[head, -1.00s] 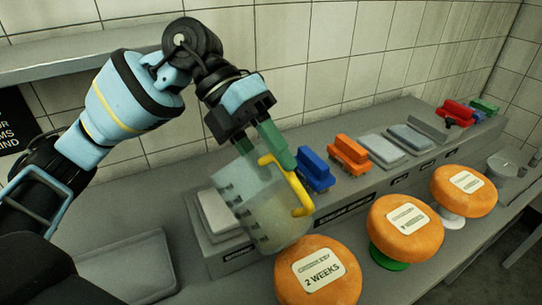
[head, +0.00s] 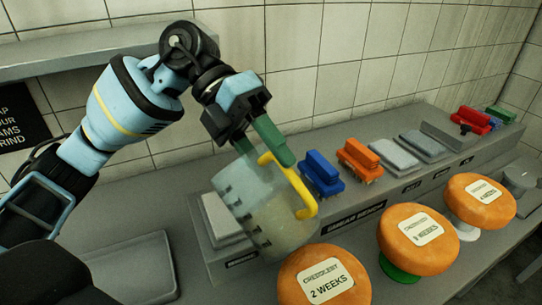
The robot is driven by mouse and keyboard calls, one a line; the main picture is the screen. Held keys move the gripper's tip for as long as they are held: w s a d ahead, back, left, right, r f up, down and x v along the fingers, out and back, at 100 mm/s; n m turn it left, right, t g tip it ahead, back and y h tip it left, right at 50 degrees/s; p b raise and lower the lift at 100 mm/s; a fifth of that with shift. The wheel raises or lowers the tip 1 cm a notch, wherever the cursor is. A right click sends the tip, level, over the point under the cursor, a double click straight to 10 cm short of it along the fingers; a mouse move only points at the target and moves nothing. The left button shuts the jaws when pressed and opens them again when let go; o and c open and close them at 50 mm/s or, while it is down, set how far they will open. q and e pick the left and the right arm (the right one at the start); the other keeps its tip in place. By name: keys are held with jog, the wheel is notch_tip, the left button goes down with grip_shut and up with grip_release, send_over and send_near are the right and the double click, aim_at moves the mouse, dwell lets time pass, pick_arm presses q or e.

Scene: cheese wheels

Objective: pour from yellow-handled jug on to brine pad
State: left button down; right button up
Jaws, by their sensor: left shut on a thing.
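The translucent jug (head: 262,212) has a yellow handle (head: 303,195) on its right side and dark marks down its left side. It leans, with its base toward the lower right, and its lower part looks cloudy. My left gripper (head: 266,150), with green fingers, is shut on the jug near the top of the handle and holds it in front of the raised shelf. A pale grey pad (head: 219,214) lies on the shelf's left end, partly hidden by the jug. I cannot read its label, so I cannot tell if it is the brine pad. My right gripper is not in view.
Orange cheese wheels (head: 418,239) on stands line the front, the "2 WEEKS" wheel (head: 322,277) close below the jug. Blue (head: 320,175) and orange brushes (head: 360,160) and more grey pads (head: 394,155) sit along the shelf. A grey tray (head: 130,268) lies at left.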

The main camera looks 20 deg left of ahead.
aim_at(261, 156)
pick_arm(q)
jog(key=shift+w+a+r+h, duration=0.1)
jog(key=shift+w+a+h, duration=0.05)
jog(key=shift+a+h, duration=0.35)
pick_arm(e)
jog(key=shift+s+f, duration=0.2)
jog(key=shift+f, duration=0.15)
pick_arm(q)
jog(key=shift+a+r, duration=0.1)
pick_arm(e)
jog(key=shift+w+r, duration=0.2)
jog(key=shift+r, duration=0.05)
pick_arm(q)
jog(key=shift+w+a+g+h, duration=0.25)
jog(key=shift+a+g+h, duration=0.25)
jog(key=shift+a+h, duration=0.35)
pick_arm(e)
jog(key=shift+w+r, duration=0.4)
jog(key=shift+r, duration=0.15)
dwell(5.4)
